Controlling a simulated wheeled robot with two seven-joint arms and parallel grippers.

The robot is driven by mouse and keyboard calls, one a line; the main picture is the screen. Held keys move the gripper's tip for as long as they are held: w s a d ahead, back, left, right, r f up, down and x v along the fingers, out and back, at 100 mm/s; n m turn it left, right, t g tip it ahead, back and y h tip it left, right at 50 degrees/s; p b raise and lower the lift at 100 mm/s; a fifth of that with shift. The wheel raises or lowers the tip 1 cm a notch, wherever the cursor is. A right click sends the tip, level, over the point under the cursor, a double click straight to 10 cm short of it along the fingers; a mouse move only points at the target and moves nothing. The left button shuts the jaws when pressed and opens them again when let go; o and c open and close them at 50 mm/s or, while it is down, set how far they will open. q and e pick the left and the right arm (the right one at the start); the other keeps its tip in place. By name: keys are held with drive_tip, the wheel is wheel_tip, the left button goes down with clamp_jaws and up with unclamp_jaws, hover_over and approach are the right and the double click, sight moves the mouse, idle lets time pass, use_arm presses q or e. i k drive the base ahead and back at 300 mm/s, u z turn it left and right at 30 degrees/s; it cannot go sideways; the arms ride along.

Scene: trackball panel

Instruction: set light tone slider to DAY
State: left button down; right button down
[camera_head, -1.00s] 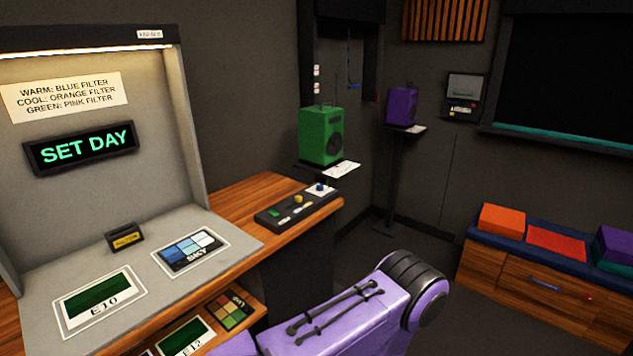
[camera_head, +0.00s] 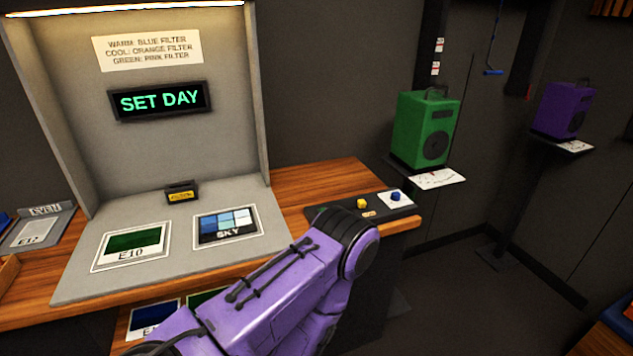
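A dark control strip (camera_head: 375,207) lies on the wooden desk to the right of the grey viewing booth. It bears a yellow knob (camera_head: 362,203) and, on a white patch at its right end, a blue knob (camera_head: 396,196). My purple arm hides the strip's left part, and I cannot make out which control is the light tone slider or where it is set. A screen (camera_head: 160,100) in the booth reads SET DAY. A purple arm of mine crosses the lower middle, its wrist just in front of the strip. Neither gripper shows.
The booth floor holds a green E10 card (camera_head: 134,243), a SKY card (camera_head: 227,226) and a small dark block with a yellow label (camera_head: 181,193). A green speaker (camera_head: 424,130) and a purple speaker (camera_head: 563,110) stand on shelves at the right. Bare wood (camera_head: 320,180) lies behind the strip.

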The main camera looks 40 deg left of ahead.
sight(361, 203)
drive_tip(key=u, duration=0.85)
drive_tip(key=i, duration=0.7)
drive_tip(key=u, duration=0.7)
